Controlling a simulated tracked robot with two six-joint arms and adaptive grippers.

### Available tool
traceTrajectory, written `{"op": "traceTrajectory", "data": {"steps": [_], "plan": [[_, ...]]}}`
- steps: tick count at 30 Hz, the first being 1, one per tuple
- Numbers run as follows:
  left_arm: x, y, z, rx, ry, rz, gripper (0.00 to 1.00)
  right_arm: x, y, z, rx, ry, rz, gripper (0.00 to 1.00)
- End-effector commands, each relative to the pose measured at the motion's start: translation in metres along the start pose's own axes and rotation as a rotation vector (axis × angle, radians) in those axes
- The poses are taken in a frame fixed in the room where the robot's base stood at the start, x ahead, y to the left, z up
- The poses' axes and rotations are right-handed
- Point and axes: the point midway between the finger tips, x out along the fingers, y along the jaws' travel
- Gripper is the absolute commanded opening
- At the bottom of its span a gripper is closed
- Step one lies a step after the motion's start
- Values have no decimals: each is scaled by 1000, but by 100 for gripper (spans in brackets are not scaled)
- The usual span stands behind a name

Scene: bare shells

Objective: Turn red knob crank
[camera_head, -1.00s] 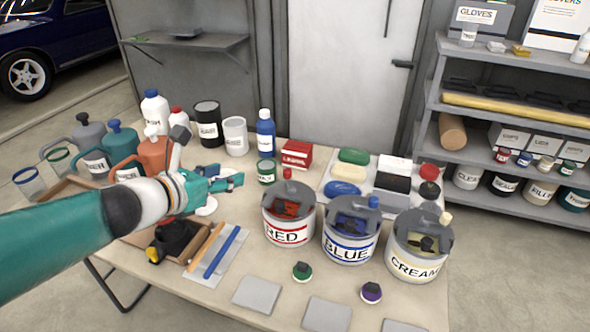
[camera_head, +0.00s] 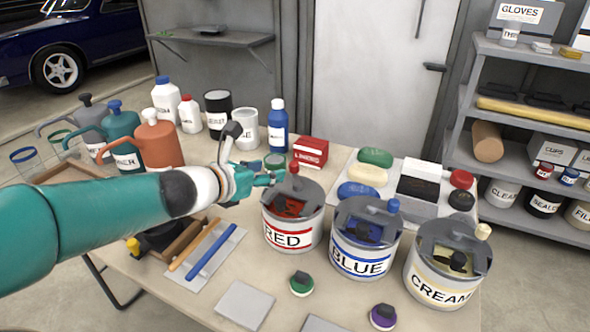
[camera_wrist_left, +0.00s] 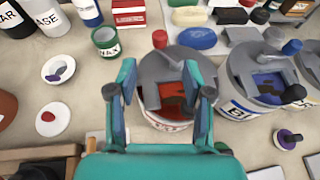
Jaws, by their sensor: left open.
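The RED can (camera_head: 289,234) stands on the table with a grey lid and an opening showing red inside. Its crank's red knob (camera_head: 294,168) stands upright at the far side of the lid, and it also shows in the left wrist view (camera_wrist_left: 160,39). My left gripper (camera_head: 268,178) is open and empty just left of the knob. In the left wrist view its two fingers (camera_wrist_left: 158,76) are spread over the RED can, with the knob beyond the fingertips. I cannot tell whether a finger touches the lid. My right gripper is not in view.
The BLUE can (camera_head: 359,262) and CREAM can (camera_head: 436,290) stand close to the right. A green WAX tin (camera_wrist_left: 105,41) and a red box (camera_head: 310,151) stand behind. A blue bottle (camera_head: 278,127) and several pitchers stand farther left.

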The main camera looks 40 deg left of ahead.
Motion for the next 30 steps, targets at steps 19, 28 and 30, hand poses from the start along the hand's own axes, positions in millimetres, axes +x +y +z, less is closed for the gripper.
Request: {"op": "traceTrajectory", "data": {"steps": [19,28,30], "plan": [[114,0,-2,0,1,1,51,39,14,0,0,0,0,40],[119,0,-1,0,1,1,51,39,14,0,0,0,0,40],[119,0,-1,0,1,1,51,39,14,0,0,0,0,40]]}}
